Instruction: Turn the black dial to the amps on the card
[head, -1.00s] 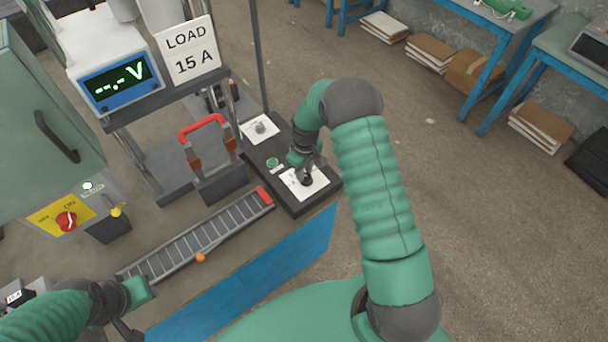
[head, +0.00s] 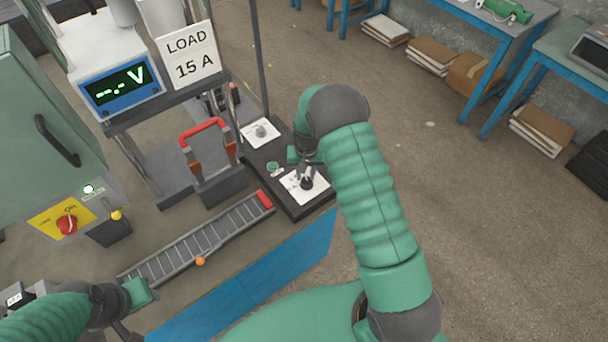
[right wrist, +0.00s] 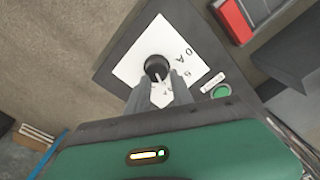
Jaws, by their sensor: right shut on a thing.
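The black dial (head: 307,183) sits on a white scale plate (head: 318,189) at the near end of a dark panel. My right gripper (right wrist: 164,82) is shut on the black dial (right wrist: 157,66), its fingers on either side of the knob. A pale pointer line shows on the dial in the right wrist view. The plate's amp marks are partly hidden by the fingers. The card (head: 188,53) reads "LOAD 15 A". My left gripper (head: 128,330) is low at the left, partly cut off, its fingers not clear.
A second white plate with a grey knob (head: 261,131) and a green button (head: 272,168) share the panel. A red-handled switch (head: 202,126) stands to the left. A meter (head: 121,86) shows "--.- V". A grey ladder-like rack (head: 205,236) lies in front.

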